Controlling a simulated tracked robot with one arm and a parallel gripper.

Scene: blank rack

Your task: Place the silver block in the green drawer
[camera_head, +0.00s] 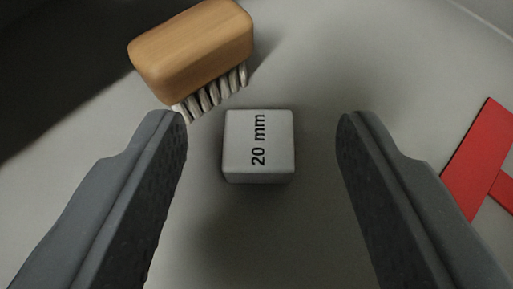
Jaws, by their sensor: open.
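The silver block (240,150) is a small pale grey cube marked "20 mm" on its top. It sits on the grey surface near the middle of the view. My gripper (262,135) is open, with one dark finger to the left of the block and one to the right. There is a clear gap between the block and each finger, and neither touches it. No green drawer is in view.
A brush with a wooden back (195,48) and pale bristles lies just behind and left of the block, close to my left fingertip. A flat red shape (480,160) lies at the right edge. The grey surface behind the block to the right is clear.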

